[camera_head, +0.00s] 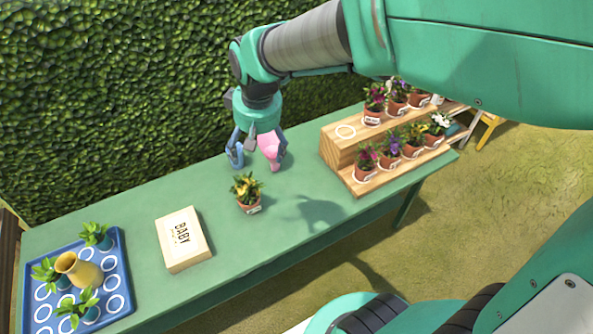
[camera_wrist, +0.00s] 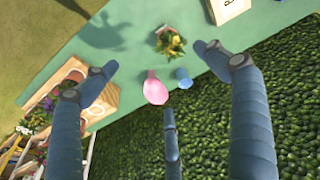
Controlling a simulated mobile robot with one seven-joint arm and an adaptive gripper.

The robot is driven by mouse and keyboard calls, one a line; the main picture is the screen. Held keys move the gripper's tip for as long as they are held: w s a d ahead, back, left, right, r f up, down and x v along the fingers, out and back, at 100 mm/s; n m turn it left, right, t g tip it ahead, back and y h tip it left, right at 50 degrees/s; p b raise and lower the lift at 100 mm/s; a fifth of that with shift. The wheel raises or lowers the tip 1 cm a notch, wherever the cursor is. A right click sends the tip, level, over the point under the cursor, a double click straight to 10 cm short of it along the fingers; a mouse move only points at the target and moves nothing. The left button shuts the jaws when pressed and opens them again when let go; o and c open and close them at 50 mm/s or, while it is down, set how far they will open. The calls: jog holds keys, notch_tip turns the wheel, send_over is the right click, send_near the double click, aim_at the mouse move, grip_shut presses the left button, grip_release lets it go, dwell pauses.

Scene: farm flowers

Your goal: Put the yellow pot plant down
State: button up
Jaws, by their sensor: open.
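The yellow pot plant (camera_head: 248,194) stands upright on the green table, in a terracotta pot with a white label. It also shows in the wrist view (camera_wrist: 169,43), beyond and between my fingers. My gripper (camera_head: 257,150) is open and empty, above the back part of the table, behind the plant and apart from it. In the wrist view my gripper (camera_wrist: 160,90) has its fingers spread wide with nothing between them. A pink object (camera_head: 270,147) stands on the table close by my gripper, partly hidden by a finger.
A wooden stepped stand (camera_head: 346,157) with several potted flowers is on the right and has an empty white ring. A BABY box (camera_head: 183,240) lies left of the plant. A blue tray (camera_head: 117,262) with small plants and a yellow jug (camera_head: 80,270) is at far left. A hedge (camera_head: 130,90) rises behind.

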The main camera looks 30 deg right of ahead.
jog(key=s+r+m+t, duration=0.1)
jog(key=s+r, duration=0.3)
jog(key=s, duration=0.6)
jog(key=s+r+t, duration=0.1)
jog(key=s+r, duration=0.3)
jog(key=s, duration=0.6)
jog(key=shift+d+r+m+t, duration=0.25)
jog(key=shift+d+m+t, duration=0.15)
jog(key=shift+d, duration=0.05)
